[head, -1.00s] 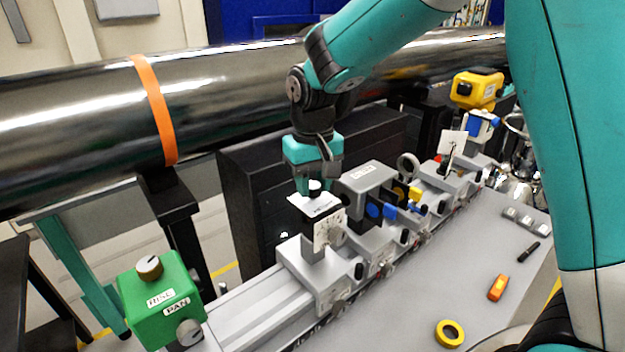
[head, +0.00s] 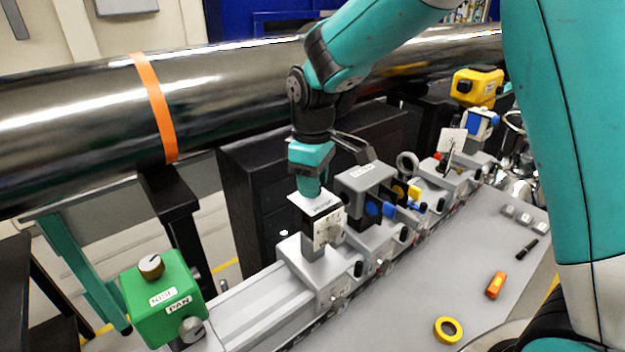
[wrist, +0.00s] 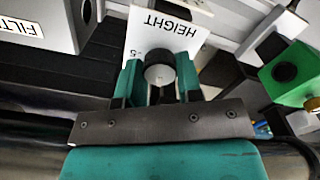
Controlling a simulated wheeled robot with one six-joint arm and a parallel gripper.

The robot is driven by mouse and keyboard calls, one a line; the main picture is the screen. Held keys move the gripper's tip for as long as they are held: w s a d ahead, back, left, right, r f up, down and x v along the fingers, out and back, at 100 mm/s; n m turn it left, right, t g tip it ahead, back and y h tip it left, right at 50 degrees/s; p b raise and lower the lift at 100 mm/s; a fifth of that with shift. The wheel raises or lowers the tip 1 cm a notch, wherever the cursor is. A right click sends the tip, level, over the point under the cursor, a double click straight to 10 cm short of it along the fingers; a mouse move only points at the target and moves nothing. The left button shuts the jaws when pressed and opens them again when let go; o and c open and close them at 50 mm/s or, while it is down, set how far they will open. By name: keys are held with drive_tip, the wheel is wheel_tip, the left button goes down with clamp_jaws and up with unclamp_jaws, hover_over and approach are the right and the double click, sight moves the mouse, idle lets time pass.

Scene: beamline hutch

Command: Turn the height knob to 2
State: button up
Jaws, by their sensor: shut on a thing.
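The height knob (wrist: 159,70) is a round black knob with a pale top, standing on a white plate (wrist: 187,32) lettered HEIGHT in the wrist view. My gripper (wrist: 158,85) is shut on the knob, with one teal finger on each side of it. A "5" shows on the plate beside the left finger; the other scale marks and any pointer are hidden. In the head view my gripper (head: 310,190) comes down from above onto the white plate (head: 315,203) atop the grey stage, and hides the knob. The knob's setting cannot be read.
A grey box labelled FILTER (head: 364,180) stands close to the right of the gripper. A green box (head: 165,298) with RISE and PAN knobs is at the lower left. The large steel pipe (head: 230,95) runs behind. Yellow tape (head: 448,330) and an orange tool (head: 496,285) lie on the bench.

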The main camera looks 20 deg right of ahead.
idle(0.3)
drive_tip(key=shift+r, duration=0.1)
drive_tip(key=o, duration=0.9)
wheel_tip(320, 180, up, 17)
drive_tip(key=b, duration=0.2)
drive_tip(key=shift+r+b, duration=0.2)
drive_tip(key=shift+b, duration=0.1)
drive_tip(key=shift+s+f, duration=0.1)
drive_tip(key=s+a+f+y, duration=0.1)
drive_tip(key=s+f, duration=0.3)
drive_tip(key=s, duration=0.4)
drive_tip(key=s+a+f+m+y+b, duration=0.1)
drive_tip(key=s+a+f, duration=0.1)
drive_tip(key=s+f, duration=0.3)
drive_tip(key=s+a+f+m+y+b, duration=0.1)
drive_tip(key=s+f, duration=0.4)
drive_tip(key=s, duration=0.6)
drive_tip(key=shift+s+a+f+y, duration=0.1)
drive_tip(key=shift+s+a+y, duration=0.1)
drive_tip(key=shift+a+y, duration=0.3)
